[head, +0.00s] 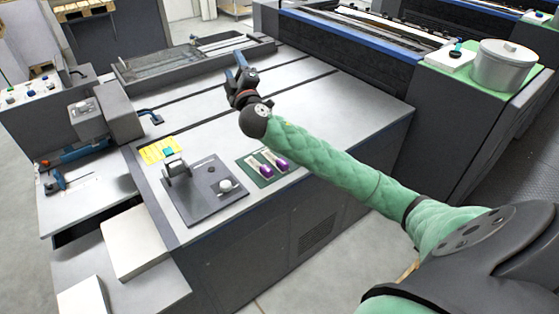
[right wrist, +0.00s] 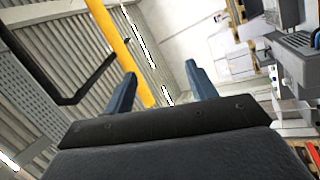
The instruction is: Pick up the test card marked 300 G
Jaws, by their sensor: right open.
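Two small pale cards with purple ends, a left one (head: 258,166) and a right one (head: 273,160), lie side by side on a dark green mat (head: 240,162) near the front edge of the grey table. Any marking on them is too small to read, so I cannot tell which is 300 G. My right gripper (head: 241,72) is raised over the table, beyond the cards, pointing away from them. In the right wrist view its two blue fingers (right wrist: 160,78) are apart with nothing between them. My left gripper is out of view.
Left of the mat is a dark plate (head: 207,207) with a small device and a round white knob. A yellow sheet (head: 160,150) lies behind it. A metal pot (head: 504,66) stands at the far right. The table behind the mat is mostly clear.

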